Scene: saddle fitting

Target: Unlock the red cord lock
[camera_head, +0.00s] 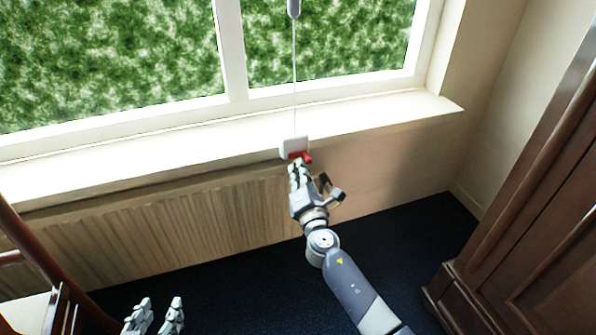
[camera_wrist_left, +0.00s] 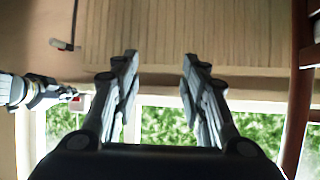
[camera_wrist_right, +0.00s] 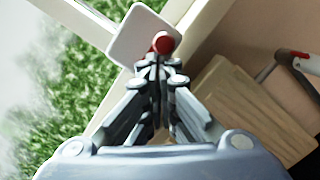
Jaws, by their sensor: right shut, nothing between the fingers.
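The red cord lock (camera_head: 306,157) is a small red lever on a white housing (camera_head: 294,147) at the window sill's front edge. In the right wrist view the red lock (camera_wrist_right: 162,43) shows as a round red end on the white plate (camera_wrist_right: 143,38). My right gripper (camera_head: 295,169) is shut and empty, its fingertips right at the lock; I cannot tell whether they touch it. The left wrist view also shows the red lock (camera_wrist_left: 75,98) near the right gripper. My left gripper (camera_head: 155,312) is open and empty, low at the left, well away from the lock.
A thin cord (camera_head: 295,75) runs from the housing up to a grey handle (camera_head: 294,9) before the window. A ribbed radiator (camera_head: 170,235) is below the sill (camera_head: 210,146). A dark wooden cabinet (camera_head: 540,230) stands at right; a reddish-brown chair-like frame (camera_head: 35,250) is at left.

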